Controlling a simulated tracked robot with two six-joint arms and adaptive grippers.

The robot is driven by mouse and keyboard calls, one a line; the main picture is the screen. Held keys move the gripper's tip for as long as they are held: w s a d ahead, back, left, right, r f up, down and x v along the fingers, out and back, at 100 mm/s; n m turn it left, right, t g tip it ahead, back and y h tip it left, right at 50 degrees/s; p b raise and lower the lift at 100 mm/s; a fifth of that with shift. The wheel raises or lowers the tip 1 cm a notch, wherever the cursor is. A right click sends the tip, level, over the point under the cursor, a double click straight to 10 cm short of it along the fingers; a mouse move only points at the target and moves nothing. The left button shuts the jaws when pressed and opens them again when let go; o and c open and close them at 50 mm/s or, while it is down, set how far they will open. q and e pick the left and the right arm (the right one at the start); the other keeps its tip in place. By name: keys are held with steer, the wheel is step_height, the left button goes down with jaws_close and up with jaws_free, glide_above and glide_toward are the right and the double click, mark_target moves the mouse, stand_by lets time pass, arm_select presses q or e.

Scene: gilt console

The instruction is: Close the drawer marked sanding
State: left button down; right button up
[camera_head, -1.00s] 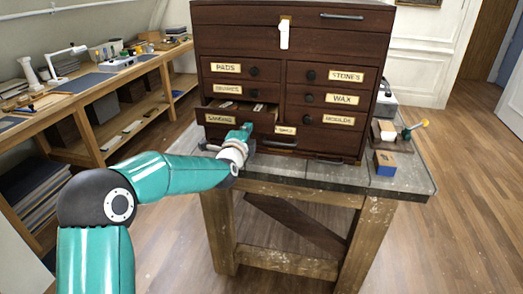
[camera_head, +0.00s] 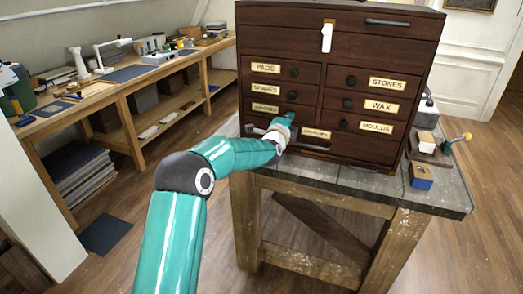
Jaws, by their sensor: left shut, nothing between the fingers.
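The dark wooden drawer chest (camera_head: 340,50) stands on the workbench in the head view. The sanding drawer (camera_head: 253,112) is on the left side, third label down, below the pads and second drawers. Its small label is hard to read now. Its front looks about flush with the drawers above, and no inside shows. My left gripper (camera_head: 287,119) is at the right part of this drawer's front, shut and empty. It looks to be against the front, but contact cannot be told for sure. My gripper and wrist hide the drawer's right end. My right gripper is out of view.
A wooden side bench (camera_head: 130,95) runs along the left wall. Wood floor is open at right.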

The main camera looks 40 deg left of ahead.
arm_select(q)
steer(key=shift+d, duration=0.15)
steer(key=b+v, duration=0.3)
steer(key=v, duration=1.1)
steer(key=shift+b, duration=0.35)
